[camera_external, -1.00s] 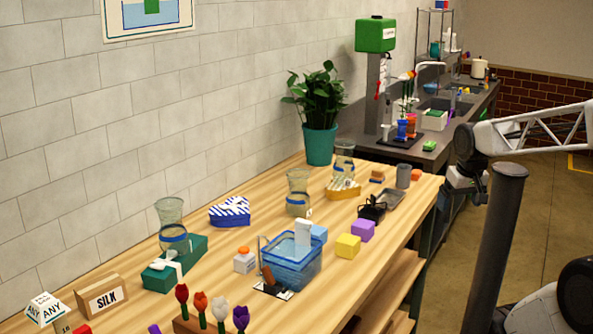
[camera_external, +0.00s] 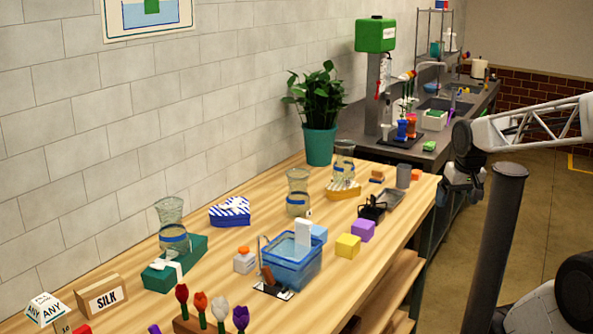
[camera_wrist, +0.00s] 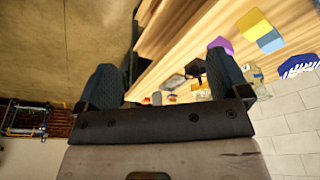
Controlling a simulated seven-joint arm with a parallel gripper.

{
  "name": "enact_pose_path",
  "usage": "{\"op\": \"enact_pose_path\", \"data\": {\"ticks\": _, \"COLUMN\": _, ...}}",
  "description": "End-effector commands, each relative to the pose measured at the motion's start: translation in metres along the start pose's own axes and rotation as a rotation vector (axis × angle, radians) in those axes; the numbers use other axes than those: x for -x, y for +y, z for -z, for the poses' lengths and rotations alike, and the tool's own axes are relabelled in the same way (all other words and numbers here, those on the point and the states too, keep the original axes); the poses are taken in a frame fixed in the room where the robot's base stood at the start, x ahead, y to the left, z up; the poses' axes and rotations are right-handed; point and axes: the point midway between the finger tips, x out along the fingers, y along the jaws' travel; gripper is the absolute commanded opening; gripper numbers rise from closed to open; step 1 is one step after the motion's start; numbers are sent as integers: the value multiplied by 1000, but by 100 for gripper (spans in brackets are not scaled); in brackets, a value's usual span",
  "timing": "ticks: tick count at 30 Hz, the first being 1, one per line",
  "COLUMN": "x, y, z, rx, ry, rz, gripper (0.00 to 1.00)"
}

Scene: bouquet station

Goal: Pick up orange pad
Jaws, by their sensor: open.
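A small orange pad (camera_external: 416,175) lies near the far right corner of the wooden table, just right of a dark grey cup (camera_external: 403,176). In the wrist view a small orange patch (camera_wrist: 195,86) shows between the fingers, far off; I cannot tell for sure that it is the pad. My gripper (camera_external: 444,198) is beside the table's right edge, right of the pad and apart from it. In the wrist view my gripper (camera_wrist: 170,78) has its two dark fingers wide apart, with nothing between them.
A grey tray (camera_external: 393,197), a black item (camera_external: 372,209), a purple block (camera_external: 363,230) and a yellow block (camera_external: 347,246) stand near the right edge. A blue bin (camera_external: 291,270) stands nearer. A dark post (camera_external: 495,250) rises beside my arm.

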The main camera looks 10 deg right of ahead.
Motion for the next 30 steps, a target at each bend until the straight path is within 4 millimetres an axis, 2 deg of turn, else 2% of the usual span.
{"op": "enact_pose_path", "data": {"ticks": 8, "x": -3, "y": -5, "z": 46, "rx": -167, "ry": -48, "rz": 80, "gripper": 94}}
{"op": "enact_pose_path", "data": {"ticks": 19, "x": -14, "y": -8, "z": 129, "rx": -466, "ry": -127, "rz": 221, "gripper": 94}}
{"op": "enact_pose_path", "data": {"ticks": 30, "x": -39, "y": 3, "z": 217, "rx": -767, "ry": -211, "rz": 357, "gripper": 94}}
